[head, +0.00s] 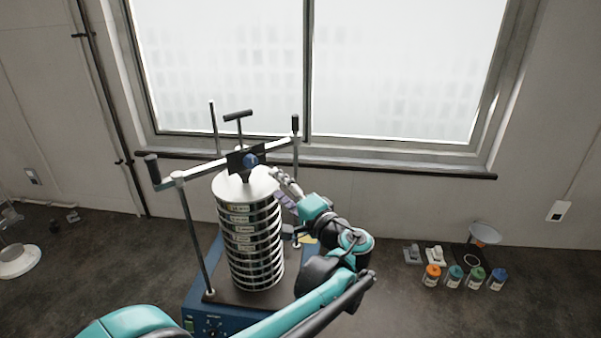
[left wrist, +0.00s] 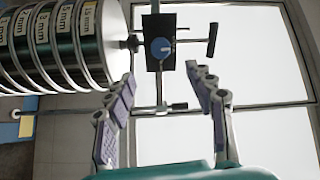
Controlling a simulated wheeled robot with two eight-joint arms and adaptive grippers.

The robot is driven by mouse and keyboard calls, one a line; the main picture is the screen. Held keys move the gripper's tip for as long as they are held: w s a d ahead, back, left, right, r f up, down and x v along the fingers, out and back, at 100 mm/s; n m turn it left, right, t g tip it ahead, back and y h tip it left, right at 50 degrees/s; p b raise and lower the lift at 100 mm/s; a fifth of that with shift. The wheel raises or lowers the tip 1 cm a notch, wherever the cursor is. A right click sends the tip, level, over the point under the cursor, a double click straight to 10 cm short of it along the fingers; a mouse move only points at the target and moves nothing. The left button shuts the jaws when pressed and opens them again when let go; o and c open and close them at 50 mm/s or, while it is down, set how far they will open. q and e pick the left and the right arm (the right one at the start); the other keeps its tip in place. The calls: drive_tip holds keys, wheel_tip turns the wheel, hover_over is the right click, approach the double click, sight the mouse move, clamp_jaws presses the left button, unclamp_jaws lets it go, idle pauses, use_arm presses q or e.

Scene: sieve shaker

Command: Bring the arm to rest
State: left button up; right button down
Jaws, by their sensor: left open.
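My left arm reaches in from the bottom left of the head view and bends up beside the sieve shaker. My left gripper (head: 287,187) is just right of the top of the sieve stack (head: 254,242). In the left wrist view its two fingers (left wrist: 163,95) are spread apart with nothing between them. The sieve stack also shows there at the upper left (left wrist: 60,40). The clamp bar (head: 208,167) lies across the top of the stack, with a dark block and blue knob (head: 250,160) at its middle. My right gripper does not show.
The shaker's blue base (head: 200,307) stands on the dark bench. Several lidded jars (head: 453,277) stand at the right, with a white funnel-like dish (head: 484,234) behind them. A white round-based object (head: 18,262) is at the far left. The bench between shaker and jars is mostly clear.

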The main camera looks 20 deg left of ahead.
use_arm(q)
drive_tip(key=s+a+f+n+g+h+b, duration=0.1)
drive_tip(key=s+f+h+b, duration=0.3)
drive_tip(key=f, duration=0.6)
drive_tip(key=s+a+f+g+h+b, duration=0.1)
drive_tip(key=s+f+h+b, duration=0.1)
drive_tip(key=s+f+b, duration=0.6)
drive_tip(key=s+d+f+n+h+b, duration=0.1)
drive_tip(key=s+d+f+h+b, duration=0.2)
drive_tip(key=f, duration=0.8)
drive_tip(key=s+d+f+n+h+b, duration=0.2)
drive_tip(key=s+d+f+h+b, duration=0.2)
drive_tip(key=d+f, duration=0.5)
drive_tip(key=s+f+h, duration=0.1)
drive_tip(key=s+h, duration=0.1)
drive_tip(key=shift+s+f+h, duration=0.35)
drive_tip(key=shift+s+h, duration=0.05)
